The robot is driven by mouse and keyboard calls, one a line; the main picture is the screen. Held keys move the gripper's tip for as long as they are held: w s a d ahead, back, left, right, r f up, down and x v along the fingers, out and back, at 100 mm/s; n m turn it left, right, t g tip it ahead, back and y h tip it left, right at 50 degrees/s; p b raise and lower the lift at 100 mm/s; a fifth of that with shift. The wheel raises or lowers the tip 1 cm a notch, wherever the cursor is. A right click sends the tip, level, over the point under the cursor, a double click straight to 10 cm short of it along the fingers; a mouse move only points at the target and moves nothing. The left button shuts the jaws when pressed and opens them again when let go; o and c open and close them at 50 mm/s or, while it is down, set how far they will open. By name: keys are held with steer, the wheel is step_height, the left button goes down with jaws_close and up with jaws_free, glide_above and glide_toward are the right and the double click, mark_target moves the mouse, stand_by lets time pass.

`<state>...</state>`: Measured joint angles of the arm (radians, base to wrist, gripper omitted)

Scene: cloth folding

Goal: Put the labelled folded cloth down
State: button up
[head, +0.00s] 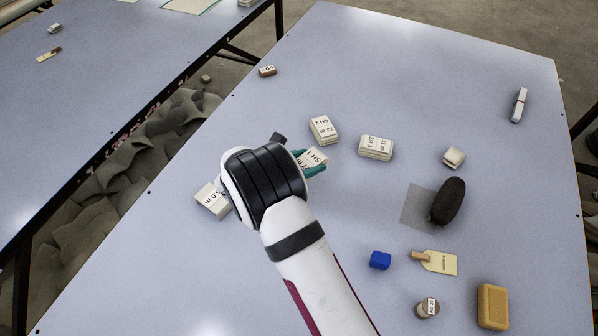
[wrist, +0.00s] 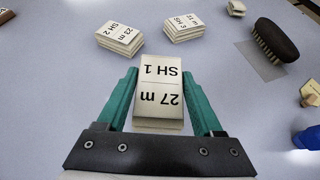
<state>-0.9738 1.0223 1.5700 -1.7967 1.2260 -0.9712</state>
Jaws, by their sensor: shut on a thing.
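The labelled folded cloth (wrist: 159,98) is a cream stack marked "SH 1" and "27 m". In the wrist view it sits between the two green fingers of my gripper (wrist: 160,100), which is shut on it. In the head view a corner of this cloth (head: 312,158) shows beside a green finger (head: 314,170); my wrist hides the rest. I cannot tell whether it touches the table. Two similar folded cloths, "SH 2" (head: 324,130) and "SH 3" (head: 375,147), lie just beyond it.
Another labelled cloth (head: 212,201) lies left of my wrist.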

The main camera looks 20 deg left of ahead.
steer(key=shift+s+a+f, duration=0.1)
steer(key=shift+a+f, duration=0.85)
steer(key=shift+a, duration=0.2)
steer(key=shift+f, duration=1.8)
steer(key=o, duration=1.4)
steer(key=shift+f, duration=0.15)
steer(key=shift+c, duration=0.2)
